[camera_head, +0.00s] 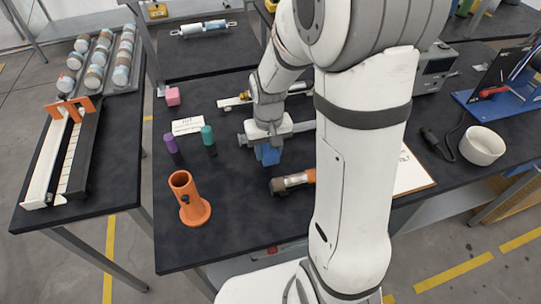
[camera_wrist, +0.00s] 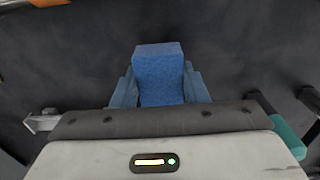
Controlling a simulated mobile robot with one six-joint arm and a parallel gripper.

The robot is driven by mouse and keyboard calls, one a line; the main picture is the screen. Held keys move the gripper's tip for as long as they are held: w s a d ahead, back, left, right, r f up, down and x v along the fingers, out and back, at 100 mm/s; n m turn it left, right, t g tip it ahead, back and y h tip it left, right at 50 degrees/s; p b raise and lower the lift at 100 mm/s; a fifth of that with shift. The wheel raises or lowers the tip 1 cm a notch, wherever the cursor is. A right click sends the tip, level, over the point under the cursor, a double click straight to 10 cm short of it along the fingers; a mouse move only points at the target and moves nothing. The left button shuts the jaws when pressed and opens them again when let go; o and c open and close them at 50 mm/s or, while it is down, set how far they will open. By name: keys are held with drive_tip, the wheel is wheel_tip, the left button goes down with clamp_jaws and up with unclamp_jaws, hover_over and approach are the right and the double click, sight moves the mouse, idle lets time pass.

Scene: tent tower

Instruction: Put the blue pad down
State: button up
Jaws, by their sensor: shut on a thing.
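The blue pad (camera_wrist: 160,72) is a small blue block with a rough surface. In the wrist view it sits between the two blue-grey fingers of my gripper (camera_wrist: 160,88), which is shut on it. In the head view the blue pad (camera_head: 268,155) shows at the lower end of my gripper (camera_head: 266,146), over the dark table (camera_head: 235,215). I cannot tell whether its underside touches the table.
A teal-topped peg (camera_head: 207,136) and a purple-topped peg (camera_head: 171,143) stand left of my gripper, by a white label card (camera_head: 187,126). An orange tube stand (camera_head: 188,197) is front left. An orange-and-metal cylinder (camera_head: 292,182) lies close on the right. The table's front middle is clear.

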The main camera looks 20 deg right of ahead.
sight(269, 157)
drive_tip(key=shift+f, duration=1.55)
drive_tip(key=shift+f, duration=0.2)
drive_tip(key=o, duration=0.9)
drive_tip(key=shift+r, duration=0.2)
